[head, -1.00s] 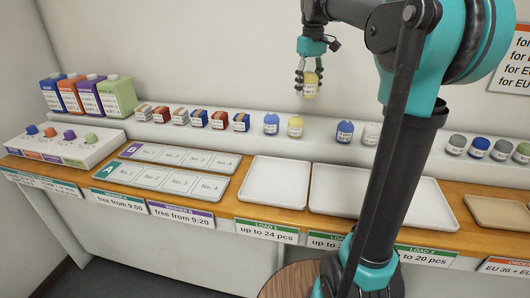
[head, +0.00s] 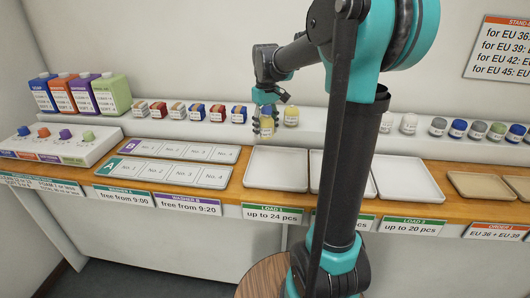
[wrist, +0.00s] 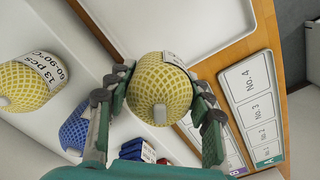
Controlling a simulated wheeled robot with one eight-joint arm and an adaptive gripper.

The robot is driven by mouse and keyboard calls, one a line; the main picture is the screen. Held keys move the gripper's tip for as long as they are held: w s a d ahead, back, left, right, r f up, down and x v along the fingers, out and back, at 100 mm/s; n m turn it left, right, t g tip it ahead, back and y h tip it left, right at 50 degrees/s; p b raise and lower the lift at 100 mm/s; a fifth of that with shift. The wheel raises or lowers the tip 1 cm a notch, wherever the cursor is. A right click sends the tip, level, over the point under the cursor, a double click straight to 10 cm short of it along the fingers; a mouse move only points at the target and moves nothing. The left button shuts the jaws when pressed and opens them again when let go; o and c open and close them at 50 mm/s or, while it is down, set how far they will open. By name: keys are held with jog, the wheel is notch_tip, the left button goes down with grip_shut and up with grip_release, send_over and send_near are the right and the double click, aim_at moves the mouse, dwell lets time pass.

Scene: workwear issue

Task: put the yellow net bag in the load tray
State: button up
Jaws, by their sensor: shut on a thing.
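My gripper (head: 267,122) is shut on a yellow net bag (head: 267,127). It holds the bag in front of the back shelf, just above and behind the LOAD 1 tray (head: 275,185). In the wrist view the held bag (wrist: 160,88) sits between both fingers, its white label partly turned away. The white tray (wrist: 150,25) shows beyond it and looks empty. A second yellow net bag (head: 291,116) stands on the shelf to the right; it also shows in the wrist view (wrist: 20,88), with a label reading 13 pcs, 60-90°C.
A blue net bag (wrist: 76,128) stands on the shelf close to my gripper. More white trays (head: 405,182) lie to the right, partly hidden by my arm. Washer panels A and B (head: 175,162) lie left of the LOAD 1 tray. Small boxes (head: 190,112) line the shelf.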

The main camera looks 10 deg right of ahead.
aim_at(266, 159)
notch_tip(266, 159, down, 10)
jog(key=shift+r, duration=0.15)
dwell(0.3)
jog(key=o, duration=1.2)
jog(key=shift+c, duration=0.2)
notch_tip(266, 159, up, 12)
jog(key=shift+r, duration=0.1)
